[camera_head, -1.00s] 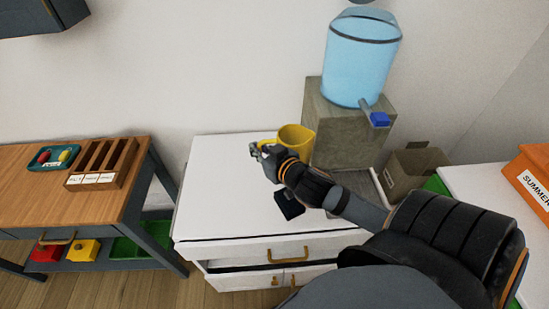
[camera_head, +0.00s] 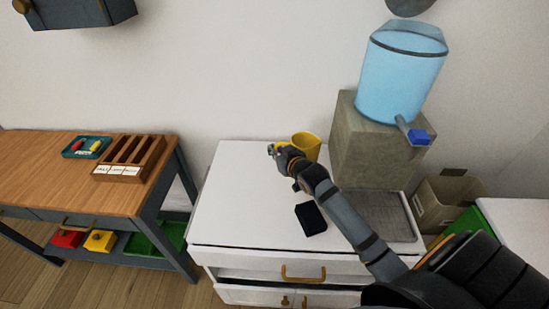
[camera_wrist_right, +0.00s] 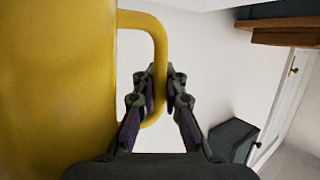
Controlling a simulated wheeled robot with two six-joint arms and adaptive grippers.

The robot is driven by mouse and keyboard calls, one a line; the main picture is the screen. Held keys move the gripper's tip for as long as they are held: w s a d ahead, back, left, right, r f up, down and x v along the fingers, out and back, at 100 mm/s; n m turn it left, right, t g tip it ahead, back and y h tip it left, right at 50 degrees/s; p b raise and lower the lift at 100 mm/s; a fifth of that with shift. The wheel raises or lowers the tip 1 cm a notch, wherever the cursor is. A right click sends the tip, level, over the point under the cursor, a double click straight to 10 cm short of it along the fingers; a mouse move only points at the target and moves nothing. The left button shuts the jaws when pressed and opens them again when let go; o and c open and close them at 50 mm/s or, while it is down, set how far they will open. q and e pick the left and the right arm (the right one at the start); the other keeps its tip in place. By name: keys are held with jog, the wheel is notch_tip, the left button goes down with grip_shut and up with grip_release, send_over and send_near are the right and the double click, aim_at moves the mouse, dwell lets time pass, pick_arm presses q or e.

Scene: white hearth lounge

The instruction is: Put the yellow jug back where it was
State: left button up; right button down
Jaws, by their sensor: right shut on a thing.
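The yellow jug (camera_head: 308,146) is at the back of the white cabinet top (camera_head: 245,205), just left of the stone-like dispenser block. My right gripper (camera_head: 274,150) is at the jug's left side in the head view. In the right wrist view the jug's wall (camera_wrist_right: 55,80) fills the left, and its handle (camera_wrist_right: 160,60) runs down between the fingertips (camera_wrist_right: 160,90), which are shut on it. I cannot tell whether the jug's base touches the cabinet top. My arm hides part of the jug's front. My left gripper is not in view.
A blue water dispenser (camera_head: 400,75) stands on a grey block (camera_head: 375,145) right of the jug, with a drip tray (camera_head: 388,215) before it. A dark flat item (camera_head: 311,219) lies on the cabinet top. The cabinet top's left side is clear. A wooden table (camera_head: 45,165) stands left.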

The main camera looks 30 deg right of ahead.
jog(key=shift+w+f, duration=0.15)
jog(key=shift+f, duration=0.75)
jog(key=shift+w+f, duration=0.1)
jog(key=shift+f, duration=0.85)
jog(key=c, duration=1.4)
grip_release()
jog(key=p+v, duration=0.3)
jog(key=v, duration=0.9)
jog(key=shift+s, duration=0.1)
